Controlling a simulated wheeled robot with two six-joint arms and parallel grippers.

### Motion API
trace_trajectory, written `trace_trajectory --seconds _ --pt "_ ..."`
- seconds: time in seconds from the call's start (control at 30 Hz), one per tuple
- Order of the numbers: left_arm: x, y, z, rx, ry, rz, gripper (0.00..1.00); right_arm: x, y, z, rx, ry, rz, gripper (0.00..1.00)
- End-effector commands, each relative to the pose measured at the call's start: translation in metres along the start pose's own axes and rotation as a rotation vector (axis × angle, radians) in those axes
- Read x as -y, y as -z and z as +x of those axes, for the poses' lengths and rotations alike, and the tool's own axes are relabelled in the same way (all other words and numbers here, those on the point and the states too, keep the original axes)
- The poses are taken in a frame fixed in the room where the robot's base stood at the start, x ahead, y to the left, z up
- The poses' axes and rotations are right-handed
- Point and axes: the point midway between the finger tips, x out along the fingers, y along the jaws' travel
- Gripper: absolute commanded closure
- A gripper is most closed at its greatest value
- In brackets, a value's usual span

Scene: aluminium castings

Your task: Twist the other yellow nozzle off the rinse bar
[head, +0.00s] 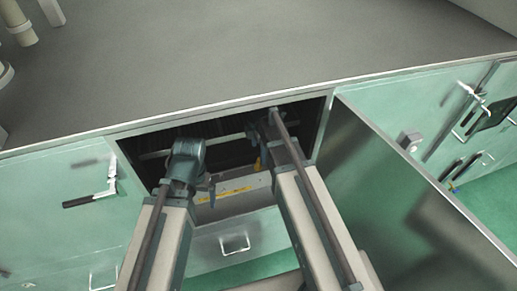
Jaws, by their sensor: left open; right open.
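The rinse bar (232,138) is a pale, thin rod running across the dark open compartment. A small yellow piece (258,164), which looks like a nozzle, shows just left of my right arm, below the bar. My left gripper (211,184) is at the left of the opening, mostly behind its own wrist; it is open. My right gripper (262,145) is inside the opening near the bar and the yellow piece; it is open. Its fingertips are largely hidden, and I cannot tell whether they touch the nozzle.
The opening sits in a green cabinet front under a wide grey top (270,50). An open door (390,180) stands right of my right arm. A pale ledge with a yellow label (238,190) lies at the compartment's lower edge. A drawer handle (234,244) is below.

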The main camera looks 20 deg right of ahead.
Motion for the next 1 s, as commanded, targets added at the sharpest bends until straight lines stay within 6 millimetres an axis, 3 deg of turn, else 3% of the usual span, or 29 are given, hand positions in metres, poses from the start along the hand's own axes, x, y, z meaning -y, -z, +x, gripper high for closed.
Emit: trace_trajectory --seconds 0.13,0.33,0.67,1.0 --pt "0.000 0.000 0.000 0.000 0.000 0.000 0.00 0.000 -0.001 0.000 0.000 0.000 0.289 0.07" --pt "0.000 0.000 0.000 0.000 0.000 0.000 0.00 0.000 -0.001 0.000 0.000 0.000 0.496 0.07" --pt "0.000 0.000 0.004 0.000 0.000 0.001 0.00 0.000 -0.001 0.004 0.000 0.000 0.530 0.07" --pt "-0.003 0.002 0.035 0.000 0.001 0.006 0.00 0.000 -0.001 0.036 0.000 0.000 0.529 0.07"
